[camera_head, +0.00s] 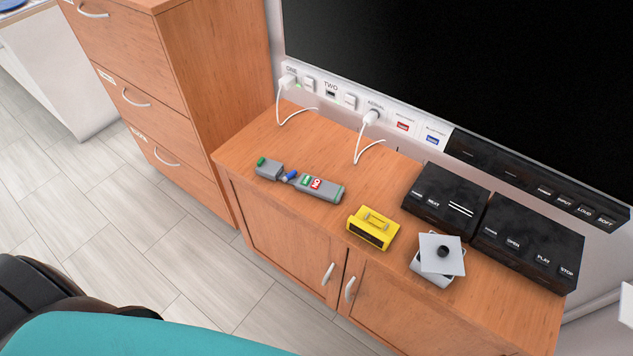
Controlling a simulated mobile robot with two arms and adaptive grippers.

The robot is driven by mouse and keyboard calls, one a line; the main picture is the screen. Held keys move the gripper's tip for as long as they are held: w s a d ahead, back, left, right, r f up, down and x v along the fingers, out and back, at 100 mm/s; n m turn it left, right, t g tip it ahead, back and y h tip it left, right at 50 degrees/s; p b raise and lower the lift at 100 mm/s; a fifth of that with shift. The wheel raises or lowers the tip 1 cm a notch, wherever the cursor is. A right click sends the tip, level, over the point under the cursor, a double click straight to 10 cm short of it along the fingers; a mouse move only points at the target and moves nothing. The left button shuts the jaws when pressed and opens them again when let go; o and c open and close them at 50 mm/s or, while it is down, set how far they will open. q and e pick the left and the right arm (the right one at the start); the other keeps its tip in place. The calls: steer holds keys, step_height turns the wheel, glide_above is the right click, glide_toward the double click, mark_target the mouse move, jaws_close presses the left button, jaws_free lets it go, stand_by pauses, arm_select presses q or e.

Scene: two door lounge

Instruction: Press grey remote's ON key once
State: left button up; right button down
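A grey remote (327,190) lies on top of the wooden cabinet (234,157), left of its middle. It carries a green key (305,180) and a red key (316,184) with white lettering. The lettering on the red key looks turned around and is too small to read surely. Neither of my grippers is in view.
A yellow box (373,230), a grey-white container (431,274) and two black devices (443,196) (527,244) stand to the right. White cables hang from the wall panel behind. A drawer unit (195,80) stands left.

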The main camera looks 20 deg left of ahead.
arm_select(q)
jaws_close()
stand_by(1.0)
